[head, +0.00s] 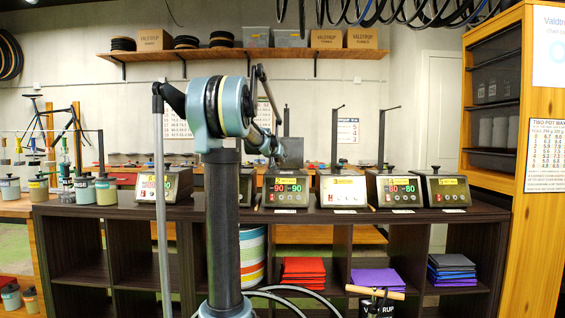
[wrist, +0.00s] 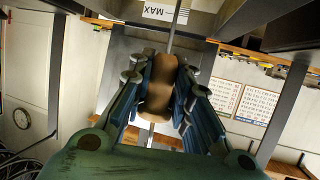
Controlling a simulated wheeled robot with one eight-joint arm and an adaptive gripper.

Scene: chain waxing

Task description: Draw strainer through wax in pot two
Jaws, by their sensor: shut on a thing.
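My gripper (wrist: 163,82) is shut on a tan, rounded handle (wrist: 158,90), with blue ribbed fingers on both sides. A thin metal rod (wrist: 176,28) runs on from the handle past a white label marked MAX on a grey surface. The strainer's working end is not clear in either view. In the head view my arm hides most of the gripper, behind and right of the column. A waxing pot (head: 286,190) with red and green number displays stands below it on the dark shelf unit. I cannot tell which pot is number two.
More waxing pots (head: 340,188) stand in a row on the shelf unit (head: 470,216); another is at the left (head: 165,187). Thin upright posts rise behind some. Small jars (head: 83,190) stand at the left. An orange cabinet (head: 520,120) bounds the right.

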